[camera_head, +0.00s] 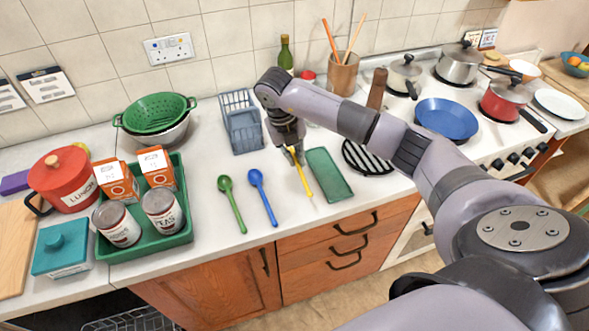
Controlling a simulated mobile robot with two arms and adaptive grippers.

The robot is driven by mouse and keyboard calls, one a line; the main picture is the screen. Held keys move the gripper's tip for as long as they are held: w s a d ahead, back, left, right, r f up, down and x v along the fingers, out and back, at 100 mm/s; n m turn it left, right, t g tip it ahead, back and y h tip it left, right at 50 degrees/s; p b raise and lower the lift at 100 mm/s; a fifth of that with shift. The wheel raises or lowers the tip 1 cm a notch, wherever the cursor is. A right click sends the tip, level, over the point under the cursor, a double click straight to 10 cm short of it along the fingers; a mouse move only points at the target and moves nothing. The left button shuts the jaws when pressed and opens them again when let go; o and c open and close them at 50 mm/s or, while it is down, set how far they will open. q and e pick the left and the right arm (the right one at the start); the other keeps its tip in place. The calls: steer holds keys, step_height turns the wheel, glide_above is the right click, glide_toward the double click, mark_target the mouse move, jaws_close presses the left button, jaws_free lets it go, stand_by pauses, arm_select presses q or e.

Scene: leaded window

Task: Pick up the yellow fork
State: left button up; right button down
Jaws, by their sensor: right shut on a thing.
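The yellow fork (303,181) is on the white counter, just right of the blue spoon, and points toward the counter's front edge. My right gripper (294,158) comes down from above and is shut on the upper part of the fork. The fork's far end is hidden by the fingers. I cannot tell whether the fork is still touching the counter. My left gripper is not in this view.
A blue spoon (263,197) and a green spoon (232,204) lie to the left. A green tray (328,174) is close on the right. A grey-blue rack (241,122) stands behind. A green crate (148,251) holds cans and cartons. A black ridged pan (366,158) is further right.

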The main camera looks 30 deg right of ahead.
mark_target(295, 159)
step_height(295, 159, up, 6)
steer(key=shift+w+f+b, duration=0.1)
steer(key=shift+f+b, duration=0.15)
steer(key=shift+b, duration=0.5)
arm_select(q)
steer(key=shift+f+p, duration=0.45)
steer(key=shift+p, duration=0.2)
arm_select(e)
step_height(295, 159, up, 9)
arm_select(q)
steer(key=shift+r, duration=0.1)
